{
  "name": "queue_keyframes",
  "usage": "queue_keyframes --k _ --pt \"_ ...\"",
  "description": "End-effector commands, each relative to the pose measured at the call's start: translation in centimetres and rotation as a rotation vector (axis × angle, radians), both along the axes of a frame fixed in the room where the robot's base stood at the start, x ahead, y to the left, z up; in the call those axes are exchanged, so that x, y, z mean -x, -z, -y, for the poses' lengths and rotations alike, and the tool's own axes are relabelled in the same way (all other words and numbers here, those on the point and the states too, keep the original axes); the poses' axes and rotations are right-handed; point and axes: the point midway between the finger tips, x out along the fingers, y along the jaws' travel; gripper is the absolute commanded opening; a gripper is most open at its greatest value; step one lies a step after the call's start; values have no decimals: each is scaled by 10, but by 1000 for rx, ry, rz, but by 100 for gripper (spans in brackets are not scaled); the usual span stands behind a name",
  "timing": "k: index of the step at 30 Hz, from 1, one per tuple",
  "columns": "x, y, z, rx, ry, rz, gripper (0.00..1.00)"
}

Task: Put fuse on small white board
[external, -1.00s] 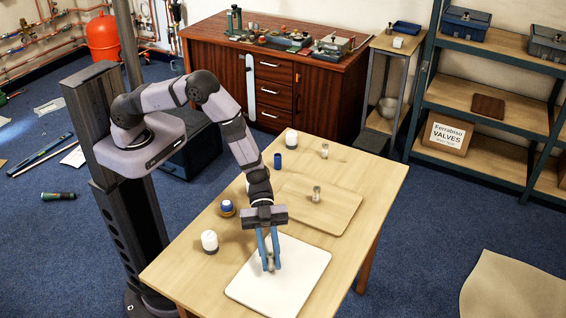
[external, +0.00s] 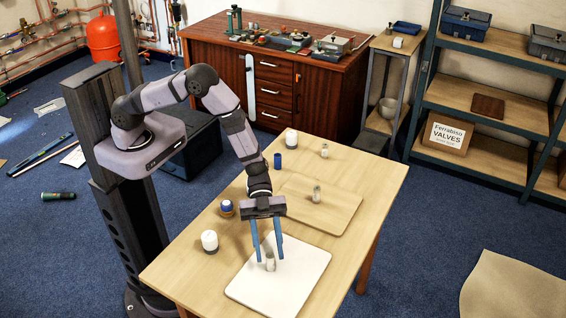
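A small glass-like fuse with metal ends (external: 270,262) stands upright on the small white board (external: 300,273), near the board's upper left part. My gripper (external: 267,259) is over the white board with its two blue fingers apart, one on each side of the fuse. Gaps show between the fingers and the fuse. Similar fuses stand on the wooden board (external: 317,194) and on the table behind it (external: 325,151).
A wooden board (external: 335,215) lies behind the white board on the table (external: 200,272). White-topped items stand at the left (external: 209,241) and back (external: 291,138). A blue-topped item (external: 227,207) and a blue cylinder (external: 278,160) stand along the left side.

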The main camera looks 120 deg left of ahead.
Motion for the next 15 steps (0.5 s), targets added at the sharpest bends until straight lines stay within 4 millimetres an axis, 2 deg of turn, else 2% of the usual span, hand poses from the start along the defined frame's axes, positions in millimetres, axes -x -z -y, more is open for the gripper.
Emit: queue_keyframes --k 9,15 --pt "33 -22 -43 0 -5 2 37" --pt "48 -31 -60 0 -2 0 37"
